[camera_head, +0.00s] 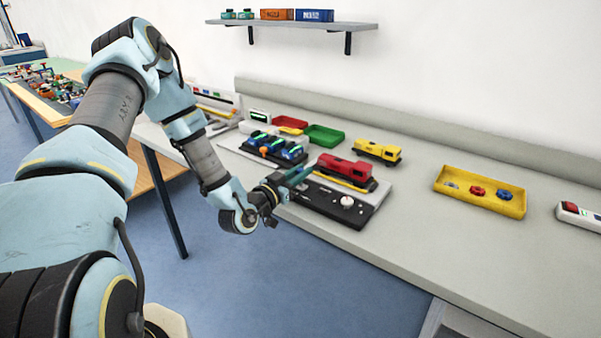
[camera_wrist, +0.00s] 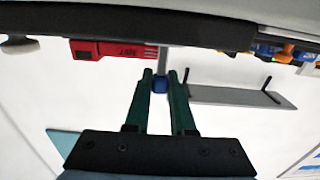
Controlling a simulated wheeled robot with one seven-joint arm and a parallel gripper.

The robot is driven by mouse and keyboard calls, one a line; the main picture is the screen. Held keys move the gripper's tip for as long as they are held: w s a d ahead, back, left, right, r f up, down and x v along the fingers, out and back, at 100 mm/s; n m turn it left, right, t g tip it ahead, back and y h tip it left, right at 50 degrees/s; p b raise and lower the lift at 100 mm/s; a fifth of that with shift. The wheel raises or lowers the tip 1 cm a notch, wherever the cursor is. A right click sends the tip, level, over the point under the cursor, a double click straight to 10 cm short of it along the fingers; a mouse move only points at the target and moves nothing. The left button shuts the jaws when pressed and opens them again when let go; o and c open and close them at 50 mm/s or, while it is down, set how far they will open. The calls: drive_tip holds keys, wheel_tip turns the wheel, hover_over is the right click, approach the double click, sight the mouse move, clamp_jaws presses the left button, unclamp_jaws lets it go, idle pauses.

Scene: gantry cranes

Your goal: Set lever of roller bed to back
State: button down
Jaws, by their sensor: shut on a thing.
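The roller bed's black control panel (camera_head: 330,203) lies at the front edge of the bench, with a white knob (camera_head: 347,201) on its right part. In the wrist view the panel (camera_wrist: 130,22) runs as a dark band across the top. A grey lever stem (camera_wrist: 163,60) comes from it and ends in a blue knob (camera_wrist: 160,86). My gripper (camera_wrist: 160,80) has its green fingers closed around that blue knob. In the head view my gripper (camera_head: 298,178) is at the panel's left end, and the lever is hidden. The lever's exact tilt cannot be told.
A red locomotive (camera_head: 346,168) stands just behind the panel. Left of it is a black unit with blue and green parts (camera_head: 273,146). A yellow locomotive (camera_head: 377,151) and a yellow tray (camera_head: 480,193) stand farther right. Bench right of the panel is clear.

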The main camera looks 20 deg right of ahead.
drive_tip(key=n+b, duration=0.1)
drive_tip(key=w+n+b, duration=0.1)
drive_tip(key=b, duration=0.1)
drive_tip(key=shift+w+a+f+n, duration=0.1)
drive_tip(key=shift+a+f+n, duration=0.2)
drive_tip(key=shift+f+n, duration=0.1)
drive_tip(key=shift+w+a+r+n+b, duration=0.1)
drive_tip(key=shift+w+n+b, duration=0.1)
drive_tip(key=shift+n+b, duration=0.3)
drive_tip(key=shift+w+a+n+b, duration=0.1)
drive_tip(key=shift+w+n+b, duration=0.05)
drive_tip(key=shift+n, duration=0.55)
drive_tip(key=c, duration=0.8)
unclamp_jaws()
drive_tip(key=shift+o, duration=0.2)
drive_tip(key=shift+a, duration=0.1)
